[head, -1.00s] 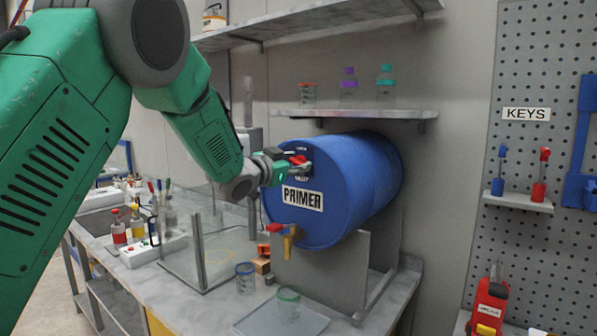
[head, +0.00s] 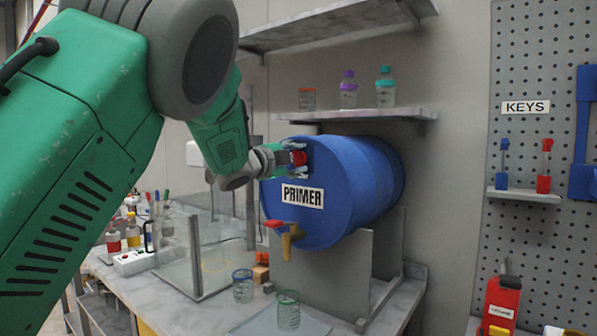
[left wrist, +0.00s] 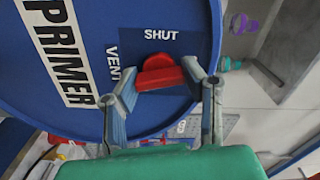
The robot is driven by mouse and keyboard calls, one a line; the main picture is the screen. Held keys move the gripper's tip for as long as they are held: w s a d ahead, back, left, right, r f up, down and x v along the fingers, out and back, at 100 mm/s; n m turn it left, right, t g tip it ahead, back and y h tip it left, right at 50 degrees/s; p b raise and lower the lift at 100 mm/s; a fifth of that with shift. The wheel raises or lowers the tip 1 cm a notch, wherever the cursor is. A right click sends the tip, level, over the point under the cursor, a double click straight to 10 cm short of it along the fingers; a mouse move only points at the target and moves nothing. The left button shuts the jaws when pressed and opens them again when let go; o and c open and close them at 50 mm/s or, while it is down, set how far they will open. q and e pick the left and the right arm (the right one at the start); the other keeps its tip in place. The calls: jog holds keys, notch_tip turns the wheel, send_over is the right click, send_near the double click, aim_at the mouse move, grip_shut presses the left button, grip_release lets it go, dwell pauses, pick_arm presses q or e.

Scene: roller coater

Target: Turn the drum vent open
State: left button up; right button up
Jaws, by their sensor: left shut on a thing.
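The blue primer drum (head: 345,175) lies on its side on a grey stand, with a white PRIMER label on its end face. The red vent knob (head: 299,158) is on the upper part of that face. It also shows in the left wrist view (left wrist: 160,75), beside the words VENT and SHUT. My left gripper (head: 294,158) is at the knob, and in the left wrist view its fingers (left wrist: 160,88) stand on both sides of the knob, shut on it. My right gripper is not in view.
A tap with a red handle (head: 285,226) sticks out low on the drum face. Jars (head: 243,286) stand on the bench below. A shelf (head: 352,114) with bottles hangs above the drum. A pegboard with keys (head: 543,180) is at the right.

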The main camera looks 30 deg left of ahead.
pick_arm(q)
jog(key=shift+f+m+b, duration=0.35)
jog(key=shift+m+b, duration=0.2)
jog(key=shift+m, duration=0.2)
jog(key=shift+f+m+b, duration=0.35)
jog(key=shift+m+b, duration=0.15)
jog(key=shift+m, duration=0.25)
jog(key=shift+r, duration=0.1)
jog(key=o, duration=1.2)
jog(key=shift+s, duration=0.1)
jog(key=shift+d+r, duration=0.1)
jog(key=shift+r, duration=0.25)
jog(key=s, duration=0.8)
jog(key=s+a, duration=0.1)
jog(key=s, duration=0.3)
jog(key=shift+f, duration=0.1)
